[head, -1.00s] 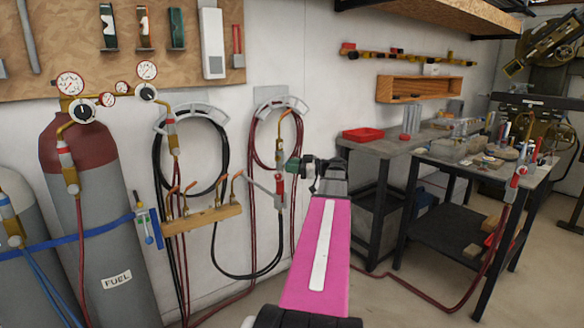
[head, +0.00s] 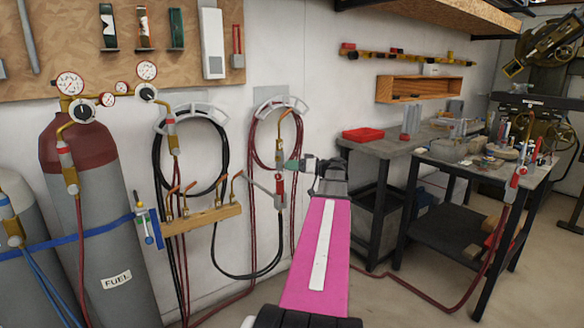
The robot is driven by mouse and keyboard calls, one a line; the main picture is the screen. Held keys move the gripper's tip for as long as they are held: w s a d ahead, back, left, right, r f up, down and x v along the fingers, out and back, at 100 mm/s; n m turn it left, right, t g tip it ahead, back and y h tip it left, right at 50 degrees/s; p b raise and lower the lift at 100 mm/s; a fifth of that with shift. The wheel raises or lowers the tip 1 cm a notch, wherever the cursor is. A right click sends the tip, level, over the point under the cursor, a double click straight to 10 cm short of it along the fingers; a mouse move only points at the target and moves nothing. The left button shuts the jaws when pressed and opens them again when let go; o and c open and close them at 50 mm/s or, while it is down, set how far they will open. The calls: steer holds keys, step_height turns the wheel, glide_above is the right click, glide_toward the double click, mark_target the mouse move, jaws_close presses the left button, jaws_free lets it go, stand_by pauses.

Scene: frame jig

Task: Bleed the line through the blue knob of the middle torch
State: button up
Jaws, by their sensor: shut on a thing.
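A wooden rack (head: 205,219) on the wall holds several torches with bent copper tips. A torch with a grey body (head: 262,189) reaches right from the rack to a red fitting (head: 279,185). My gripper (head: 283,164) is at the end of my pink arm, at the upper end of this red fitting. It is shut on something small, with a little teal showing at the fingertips. What is between the fingers is too small and covered to make out. I cannot clearly see the blue knob, nor tell whether this torch is the middle one.
The gas cylinder (head: 108,240) marked FUEL stands left, strapped in blue, with gauges (head: 70,84) above. Hoses hang in loops (head: 222,165) on the wall and trail down. Benches (head: 385,145) with small items stand right. The floor (head: 400,300) carries a red hose.

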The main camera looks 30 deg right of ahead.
steer(key=m, duration=1.3)
steer(key=shift+f, duration=0.1)
stand_by(0.3)
steer(key=o, duration=0.9)
steer(key=shift+d, duration=0.15)
steer(key=v, duration=1)
steer(key=shift+s+d, duration=0.2)
